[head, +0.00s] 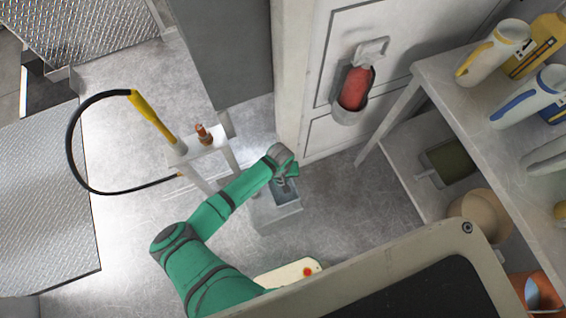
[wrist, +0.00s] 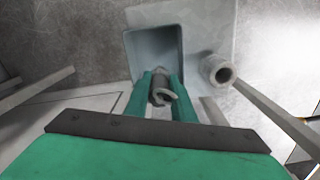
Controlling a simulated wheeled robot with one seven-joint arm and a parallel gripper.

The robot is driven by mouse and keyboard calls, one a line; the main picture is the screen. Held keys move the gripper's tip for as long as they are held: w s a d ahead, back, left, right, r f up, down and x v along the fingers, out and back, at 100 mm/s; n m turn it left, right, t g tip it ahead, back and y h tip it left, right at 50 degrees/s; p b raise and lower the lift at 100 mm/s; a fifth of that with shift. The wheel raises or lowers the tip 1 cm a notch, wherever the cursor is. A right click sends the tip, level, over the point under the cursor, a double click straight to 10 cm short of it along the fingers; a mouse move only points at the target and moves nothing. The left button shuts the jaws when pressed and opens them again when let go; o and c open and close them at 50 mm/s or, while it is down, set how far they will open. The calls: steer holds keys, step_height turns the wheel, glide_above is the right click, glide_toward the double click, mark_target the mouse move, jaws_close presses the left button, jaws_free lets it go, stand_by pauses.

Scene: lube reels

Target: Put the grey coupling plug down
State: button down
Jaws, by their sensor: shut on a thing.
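The grey coupling plug (wrist: 160,88), with a curved ring or hook on its end, is between the two green fingers of my gripper (wrist: 159,98) in the wrist view. The gripper is shut on it. Plug and fingertips are over the open mouth of a grey box (wrist: 132,46); I cannot tell whether the plug touches its floor. In the head view my gripper (head: 287,182) is at the same grey box (head: 279,217) on the floor, and the plug is too small to make out there.
A hollow grey round fitting (wrist: 218,70) shows right of the box in the wrist view. A stand (head: 208,160) with a brass-coloured fitting and a yellow-handled hose (head: 150,115) is left of the arm. Shelves with jugs (head: 494,52) are at right. A red canister (head: 355,88) hangs on the cabinet.

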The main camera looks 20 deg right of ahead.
mark_target(282, 184)
steer(key=shift+s+d+f, duration=0.2)
steer(key=shift+f, duration=0.15)
steer(key=f, duration=0.2)
steer(key=shift+s+d+f, duration=0.15)
steer(key=shift+d+f, duration=0.05)
steer(key=shift+f, duration=0.55)
steer(key=shift+f, duration=0.15)
steer(key=c, duration=1.5)
jaws_free()
steer(key=shift+a, duration=0.1)
steer(key=shift+r, duration=0.2)
step_height(282, 184, up, 12)
steer(key=shift+f, duration=0.1)
